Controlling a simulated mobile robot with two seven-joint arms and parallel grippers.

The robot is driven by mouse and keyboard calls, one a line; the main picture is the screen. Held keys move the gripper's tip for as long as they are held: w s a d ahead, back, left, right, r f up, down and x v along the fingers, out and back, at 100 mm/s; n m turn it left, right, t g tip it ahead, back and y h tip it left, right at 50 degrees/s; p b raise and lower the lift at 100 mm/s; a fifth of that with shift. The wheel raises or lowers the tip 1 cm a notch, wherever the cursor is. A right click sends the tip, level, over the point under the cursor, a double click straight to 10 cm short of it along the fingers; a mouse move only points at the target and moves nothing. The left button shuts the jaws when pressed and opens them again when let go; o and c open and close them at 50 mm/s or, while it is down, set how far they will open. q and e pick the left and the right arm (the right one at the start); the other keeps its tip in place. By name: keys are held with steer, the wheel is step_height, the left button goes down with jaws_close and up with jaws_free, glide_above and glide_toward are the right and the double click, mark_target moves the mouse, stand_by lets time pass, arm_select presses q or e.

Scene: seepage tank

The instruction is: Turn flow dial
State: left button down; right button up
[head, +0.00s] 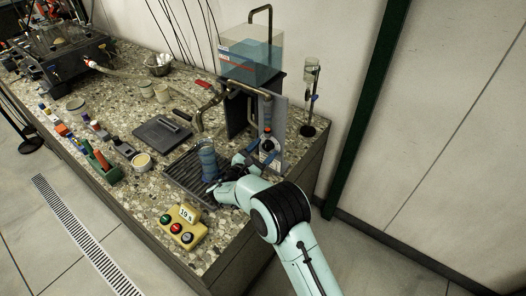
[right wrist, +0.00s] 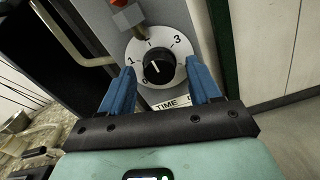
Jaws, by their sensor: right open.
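A black dial knob (right wrist: 158,67) sits on a round white scale on a grey panel (right wrist: 177,20). A label below reads TIME. In the head view the dial (head: 267,145) is small on the upright panel. My right gripper (right wrist: 160,90) is open, its two blue fingers at either side of the scale's lower part, with nothing between them gripped. I cannot tell how far the tips are from the panel. My right gripper also shows in the head view (head: 257,155). My left gripper is out of view.
A red part (right wrist: 120,3) sits above the dial. A blue cylinder (head: 208,160) stands on a dark slatted tray (head: 183,172) left of my gripper. A yellow button box (head: 182,224) is at the front, a water tank (head: 250,58) behind. A glass stand (head: 311,95) is at right.

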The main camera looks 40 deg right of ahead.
steer(key=c, duration=1.1)
steer(key=shift+o, duration=0.2)
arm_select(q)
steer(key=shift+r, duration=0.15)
arm_select(e)
steer(key=shift+a+r+n+p, duration=0.1)
steer(key=shift+n+p, duration=0.7)
steer(key=shift+p, duration=0.35)
steer(key=n+p, duration=0.4)
steer(key=p, duration=0.1)
steer(key=shift+r+p, duration=0.1)
steer(key=shift+p, duration=0.2)
steer(key=n+p, duration=0.4)
steer(key=p, duration=0.1)
steer(key=shift+s+n, duration=0.1)
steer(key=shift+n, duration=0.3)
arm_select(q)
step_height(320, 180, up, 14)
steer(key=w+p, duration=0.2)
arm_select(e)
steer(key=shift+s+f+n, duration=0.1)
steer(key=shift+f+n, duration=0.1)
steer(key=shift+n, duration=0.6)
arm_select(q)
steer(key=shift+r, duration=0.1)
